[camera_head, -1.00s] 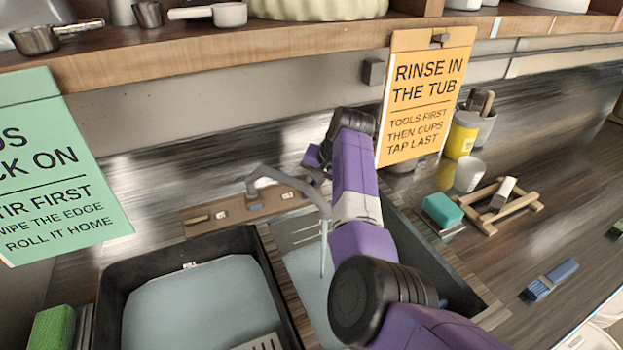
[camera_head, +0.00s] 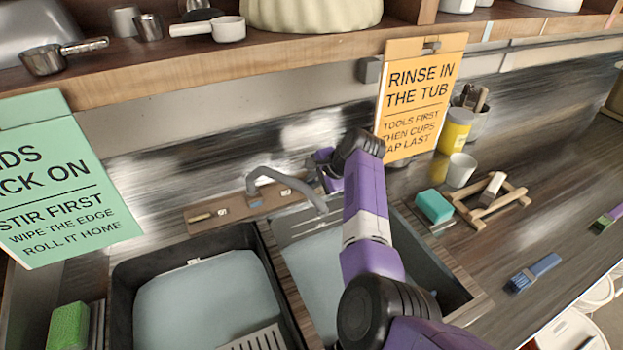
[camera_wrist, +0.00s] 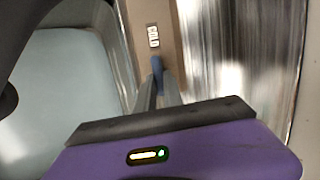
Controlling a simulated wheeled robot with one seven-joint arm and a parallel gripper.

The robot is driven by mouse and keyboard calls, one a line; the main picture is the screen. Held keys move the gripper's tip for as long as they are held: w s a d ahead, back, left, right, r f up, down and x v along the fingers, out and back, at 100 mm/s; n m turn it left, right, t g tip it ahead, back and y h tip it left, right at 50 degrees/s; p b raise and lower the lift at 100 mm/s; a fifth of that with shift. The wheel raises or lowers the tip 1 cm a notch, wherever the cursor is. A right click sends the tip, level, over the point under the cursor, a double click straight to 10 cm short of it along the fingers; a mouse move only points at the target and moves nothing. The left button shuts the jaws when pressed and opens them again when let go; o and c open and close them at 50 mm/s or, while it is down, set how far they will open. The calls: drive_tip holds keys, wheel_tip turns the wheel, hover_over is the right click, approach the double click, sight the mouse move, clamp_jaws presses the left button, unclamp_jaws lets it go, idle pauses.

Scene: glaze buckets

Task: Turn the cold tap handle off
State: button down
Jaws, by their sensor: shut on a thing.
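The cold tap handle (camera_wrist: 157,64) is a small blue lever beside a white COLD label (camera_wrist: 153,36) in the wrist view. My gripper (camera_wrist: 160,84) is shut on it, with the two fingers close on either side. In the head view my gripper (camera_head: 313,178) is at the right end of the tap's brown base plate (camera_head: 238,211), and the handle is hidden there. The grey tap spout (camera_head: 290,182) arches over the right basin (camera_head: 318,272). No water stream shows below its end.
A dark left basin (camera_head: 125,290) holds pale liquid. An orange sign (camera_head: 420,95) hangs close behind my arm. A teal sponge (camera_head: 434,206), a wooden rack (camera_head: 500,204) and a blue brush (camera_head: 533,272) lie on the right counter. A shelf (camera_head: 230,72) runs above.

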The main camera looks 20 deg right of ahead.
drive_tip(key=shift+m, duration=0.4)
drive_tip(key=c, duration=1.5)
unclamp_jaws()
drive_tip(key=shift+d, duration=0.1)
drive_tip(key=shift+o, duration=0.2)
drive_tip(key=v, duration=0.7)
drive_tip(key=shift+s+r, duration=0.25)
drive_tip(key=shift+s, duration=0.1)
